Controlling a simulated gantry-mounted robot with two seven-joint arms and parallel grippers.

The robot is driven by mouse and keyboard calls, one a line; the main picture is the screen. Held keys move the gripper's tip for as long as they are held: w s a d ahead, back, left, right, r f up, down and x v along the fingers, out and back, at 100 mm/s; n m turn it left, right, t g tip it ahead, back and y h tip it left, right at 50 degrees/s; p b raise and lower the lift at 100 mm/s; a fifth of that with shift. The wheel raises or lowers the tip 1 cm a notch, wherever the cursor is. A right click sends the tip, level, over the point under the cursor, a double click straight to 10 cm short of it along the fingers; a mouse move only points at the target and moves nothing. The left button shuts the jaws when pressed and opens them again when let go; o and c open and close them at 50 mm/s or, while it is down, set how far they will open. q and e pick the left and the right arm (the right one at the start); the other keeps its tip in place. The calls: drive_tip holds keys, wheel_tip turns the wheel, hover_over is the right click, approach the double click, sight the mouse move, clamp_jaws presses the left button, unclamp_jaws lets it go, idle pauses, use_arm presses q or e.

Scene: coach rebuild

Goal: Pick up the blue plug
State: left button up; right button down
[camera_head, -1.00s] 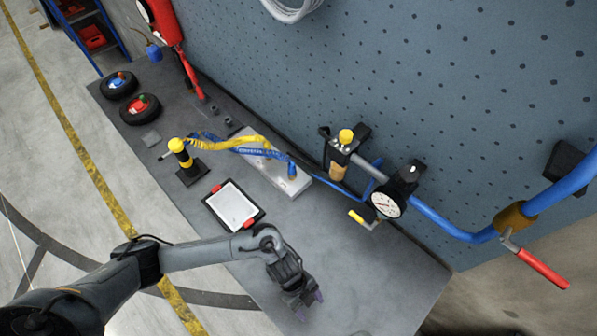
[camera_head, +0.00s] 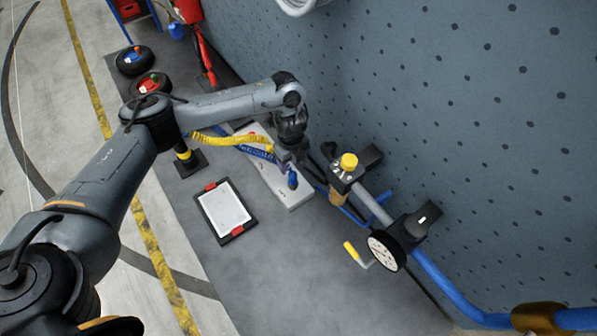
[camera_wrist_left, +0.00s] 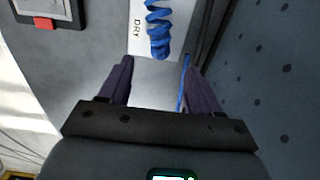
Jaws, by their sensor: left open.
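The blue plug (camera_head: 292,180) stands at the end of a blue coiled hose (camera_head: 257,153), at the near part of a pale block (camera_head: 295,200) on the bench. My left gripper (camera_head: 286,158) is just behind the plug in the head view and partly covers the hose end and block. In the left wrist view, the fingers (camera_wrist_left: 160,78) are spread with nothing between them. I cannot tell the plug apart from the coil there. My right gripper is out of view.
A yellow coiled hose (camera_head: 225,139) runs beside the blue one. A tablet (camera_head: 224,211) lies on the bench. A yellow-knobbed valve (camera_head: 348,163) and a gauge (camera_head: 386,250) stand right of the block, near the perforated wall (camera_head: 450,120).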

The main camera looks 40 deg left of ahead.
sight(293, 174)
use_arm(q)
drive_tip(key=f, duration=0.3)
drive_tip(key=shift+s+d+f, duration=0.1)
drive_tip(key=shift+s+f, duration=0.25)
drive_tip(key=shift+w+f, duration=0.1)
drive_tip(key=shift+f, duration=0.5)
drive_tip(key=shift+w+f, duration=0.15)
drive_tip(key=shift+f, duration=1.05)
drive_tip(key=shift+w+f, duration=0.1)
drive_tip(key=shift+f, duration=1.05)
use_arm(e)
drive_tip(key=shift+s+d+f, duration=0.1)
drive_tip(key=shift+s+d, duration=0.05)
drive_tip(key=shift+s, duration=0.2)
use_arm(q)
clamp_jaws()
drive_tip(key=shift+r, duration=0.1)
